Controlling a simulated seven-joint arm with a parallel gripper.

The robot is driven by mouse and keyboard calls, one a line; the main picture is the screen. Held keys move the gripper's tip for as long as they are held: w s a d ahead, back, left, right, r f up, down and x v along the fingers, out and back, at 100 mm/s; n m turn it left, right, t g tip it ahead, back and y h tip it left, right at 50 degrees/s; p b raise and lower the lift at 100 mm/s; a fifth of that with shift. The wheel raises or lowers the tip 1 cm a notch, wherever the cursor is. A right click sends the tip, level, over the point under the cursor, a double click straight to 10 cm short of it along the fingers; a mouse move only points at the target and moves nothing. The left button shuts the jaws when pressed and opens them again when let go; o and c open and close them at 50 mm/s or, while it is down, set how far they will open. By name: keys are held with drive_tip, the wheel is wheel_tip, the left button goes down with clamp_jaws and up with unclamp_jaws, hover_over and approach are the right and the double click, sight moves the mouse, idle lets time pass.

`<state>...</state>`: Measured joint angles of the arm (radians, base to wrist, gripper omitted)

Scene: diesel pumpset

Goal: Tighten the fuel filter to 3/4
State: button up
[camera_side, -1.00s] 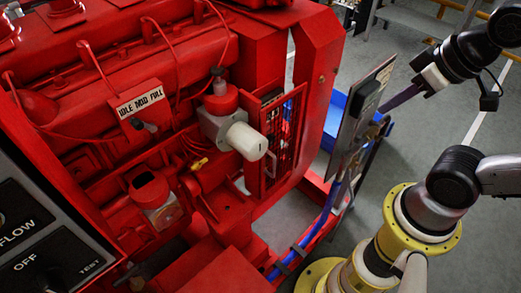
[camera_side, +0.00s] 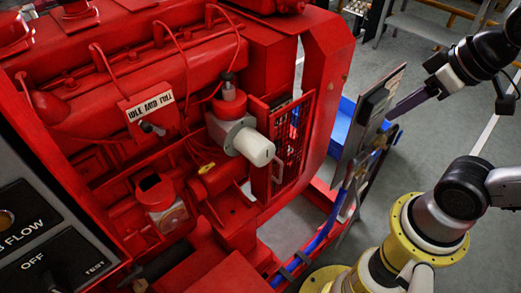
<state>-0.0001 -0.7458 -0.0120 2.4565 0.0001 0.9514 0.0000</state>
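The fuel filter (camera_side: 254,148) is a white, blunt cylinder. It sticks out to the right and slightly down from a grey housing (camera_side: 222,131) with a red top on the side of the red engine. A small dark mark shows on its outer end. My gripper (camera_side: 392,115) is at the right, clear of the filter, with its dark purplish finger part pointing left and down near a tilted upright panel. The fingers show edge-on, so their opening cannot be told. I see nothing held between them.
The grey tilted panel (camera_side: 389,82), with hoses below it, stands between my gripper and the filter. A red grille (camera_side: 294,140) lies just right of the filter. A control panel (camera_side: 40,235) fills the lower left. A throttle plate (camera_side: 151,106) sits upper left of the filter.

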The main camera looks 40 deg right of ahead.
sight(254, 144)
drive_tip(key=o, duration=0.5)
wheel_tip(254, 144, up, 4)
drive_tip(key=shift+f, duration=0.25)
drive_tip(key=shift+c, duration=0.2)
drive_tip(key=o, duration=0.4)
drive_tip(key=shift+w+a+n+t+y, duration=0.4)
drive_tip(key=shift+w+a+n, duration=0.5)
drive_tip(key=shift+w+a, duration=0.15)
drive_tip(key=w+a+n+t+y, duration=0.4)
drive_tip(key=w+a+n+t, duration=0.4)
drive_tip(key=w+a+n, duration=0.6)
drive_tip(key=s+d+n+t+h, duration=0.3)
drive_tip(key=n+t+h, duration=0.15)
drive_tip(key=n, duration=0.45)
wheel_tip(254, 144, down, 26)
drive_tip(key=r, duration=0.1)
drive_tip(key=shift+g, duration=0.45)
drive_tip(key=w, duration=1.3)
drive_tip(key=shift+w+d+f, duration=0.1)
drive_tip(key=shift+w+f, duration=0.15)
drive_tip(key=shift+w, duration=0.15)
drive_tip(key=c, duration=1.1)
